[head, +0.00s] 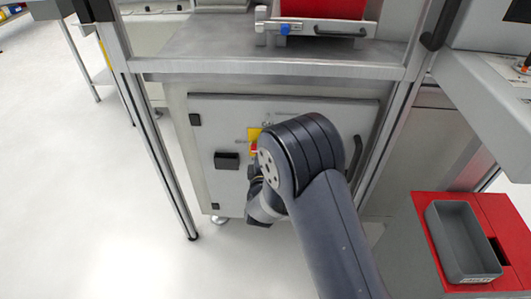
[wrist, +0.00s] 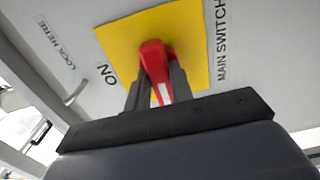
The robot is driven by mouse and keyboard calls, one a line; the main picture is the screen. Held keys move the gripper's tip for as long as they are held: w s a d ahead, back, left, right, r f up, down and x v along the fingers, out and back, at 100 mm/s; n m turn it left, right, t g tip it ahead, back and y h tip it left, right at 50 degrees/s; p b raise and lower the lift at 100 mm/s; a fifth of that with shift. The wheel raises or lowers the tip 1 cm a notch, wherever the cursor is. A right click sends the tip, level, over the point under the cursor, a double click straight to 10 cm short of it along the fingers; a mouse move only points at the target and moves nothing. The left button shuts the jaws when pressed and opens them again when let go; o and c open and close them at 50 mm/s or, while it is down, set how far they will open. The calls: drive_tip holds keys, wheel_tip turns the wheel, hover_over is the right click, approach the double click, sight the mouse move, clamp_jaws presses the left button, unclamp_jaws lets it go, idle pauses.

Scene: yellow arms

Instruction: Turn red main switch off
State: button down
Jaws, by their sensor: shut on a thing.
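The red main switch (wrist: 152,55) sits on a square yellow plate (wrist: 200,38) on a grey cabinet door. In the wrist view my gripper (wrist: 157,85) has one dark finger on each side of the red handle and is shut on it. A white stripe shows on the handle between the fingers. The word ON is printed beside the plate's lower left edge, and MAIN SWITCH along its right side. In the head view a bit of the yellow plate (head: 254,133) and red switch (head: 253,147) shows left of my arm, which hides the rest.
The cabinet door (head: 222,120) has a black latch (head: 227,161) at left and a dark handle (head: 354,155) at right. Aluminium frame posts stand at both sides. A grey bin (head: 462,240) sits on a red-topped box at right. The floor at left is clear.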

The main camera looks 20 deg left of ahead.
drive_tip(key=c, duration=1.2)
unclamp_jaws()
drive_tip(key=shift+c, duration=0.2)
drive_tip(key=p+v, duration=0.1)
drive_tip(key=v, duration=1)
drive_tip(key=shift+p, duration=0.3)
drive_tip(key=shift+w, duration=0.15)
drive_tip(key=b+x, duration=0.1)
drive_tip(key=x, duration=0.9)
drive_tip(key=shift+w+a+b, duration=0.15)
drive_tip(key=shift+w+b, duration=0.2)
